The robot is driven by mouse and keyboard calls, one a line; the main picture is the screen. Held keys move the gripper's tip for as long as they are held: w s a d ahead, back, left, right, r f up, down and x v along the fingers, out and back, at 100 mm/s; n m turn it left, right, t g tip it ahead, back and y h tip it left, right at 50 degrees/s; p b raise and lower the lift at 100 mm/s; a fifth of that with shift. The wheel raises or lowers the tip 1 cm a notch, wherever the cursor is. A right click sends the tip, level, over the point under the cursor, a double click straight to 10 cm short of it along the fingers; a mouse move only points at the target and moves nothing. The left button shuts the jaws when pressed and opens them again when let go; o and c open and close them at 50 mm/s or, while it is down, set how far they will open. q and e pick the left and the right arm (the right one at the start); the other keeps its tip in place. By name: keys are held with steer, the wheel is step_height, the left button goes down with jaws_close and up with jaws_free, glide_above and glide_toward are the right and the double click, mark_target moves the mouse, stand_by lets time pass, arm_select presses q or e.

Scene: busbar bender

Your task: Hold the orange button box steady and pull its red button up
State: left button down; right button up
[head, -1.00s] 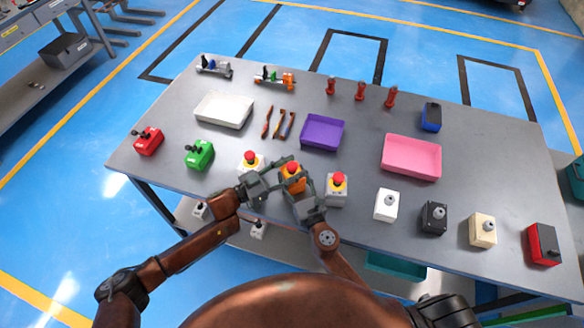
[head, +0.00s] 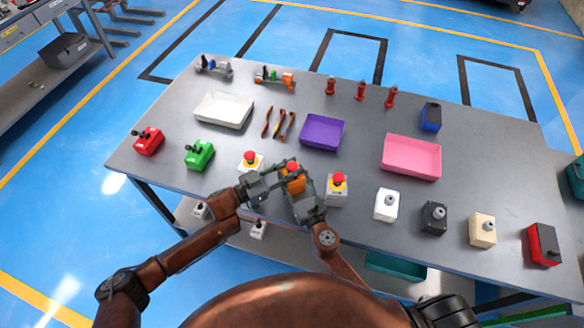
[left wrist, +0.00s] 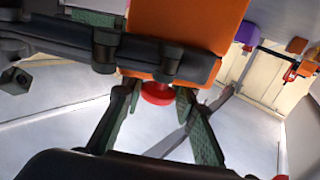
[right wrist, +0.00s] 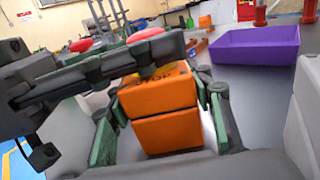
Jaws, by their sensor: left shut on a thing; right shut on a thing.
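The orange button box (head: 295,184) stands near the front edge of the grey table, partly hidden by my grippers. My right gripper (right wrist: 165,118) is shut on the sides of the orange box, whose body fills the middle of the right wrist view. The red button (head: 292,168) is on top of the box. My left gripper (left wrist: 157,98) is shut on the red button, which shows between its fingers in the left wrist view. The left gripper reaches across the top of the box from the left. I cannot tell how far the button is raised.
Similar grey boxes with red buttons stand close by on the left (head: 251,161) and right (head: 337,188). A purple tray (head: 322,132) lies behind, with a pink tray (head: 411,158) further right. White (head: 386,206) and black (head: 433,218) switch boxes stand along the front right.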

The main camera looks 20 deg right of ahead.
arm_select(q)
steer(key=shift+r, duration=0.65)
steer(key=c, duration=1.5)
jaws_free()
steer(key=shift+c, duration=0.2)
steer(key=v, duration=1.2)
